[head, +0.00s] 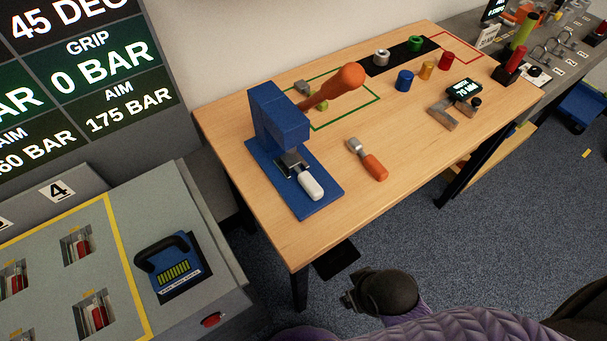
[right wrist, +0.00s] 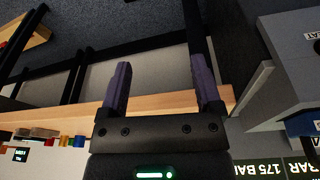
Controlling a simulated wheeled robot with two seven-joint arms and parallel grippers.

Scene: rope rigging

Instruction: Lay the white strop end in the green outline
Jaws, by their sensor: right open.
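The white strop end (head: 311,185) sits at the front of a blue press (head: 279,120), its grey metal part at the press's jaw and its white part sticking out over the blue base. The green outline (head: 375,99) is on the wooden table behind the press. A grey and green piece (head: 320,104) lies inside it, partly hidden by the press's orange lever (head: 335,86). My right gripper is open and empty in the right wrist view (right wrist: 160,75), at the table edge and apart from the strop end. My left gripper is not in view.
An orange-handled piece with a grey end (head: 368,160) lies right of the press. Coloured cylinders (head: 405,80), a black mat (head: 398,55), a display block (head: 464,89) and a red outline (head: 457,48) are farther back. The table (head: 330,230) is clear at its front edge.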

